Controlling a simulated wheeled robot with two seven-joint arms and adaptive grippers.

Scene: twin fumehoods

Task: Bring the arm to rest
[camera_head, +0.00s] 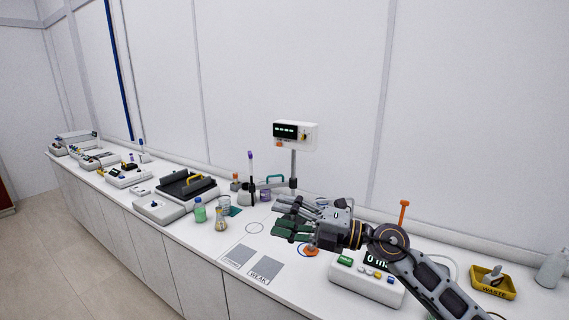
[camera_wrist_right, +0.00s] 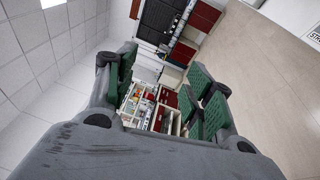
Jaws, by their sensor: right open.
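My right arm (camera_head: 428,282) comes in from the lower right of the head view and reaches left over the white bench. My right gripper (camera_head: 283,218) is open and empty above the bench, with its green-padded fingers apart and pointing left. In the right wrist view the open gripper (camera_wrist_right: 165,95) has nothing between its fingers, and the far room with shelves shows through the gap. My left gripper is in neither view.
Below the gripper are an orange piece (camera_head: 310,251) and a white device with a display (camera_head: 368,277). A yellow waste tray (camera_head: 492,283) stands at the right. A display post (camera_head: 294,165) rises behind. A flask (camera_head: 220,222) and green-liquid bottle (camera_head: 200,211) stand left.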

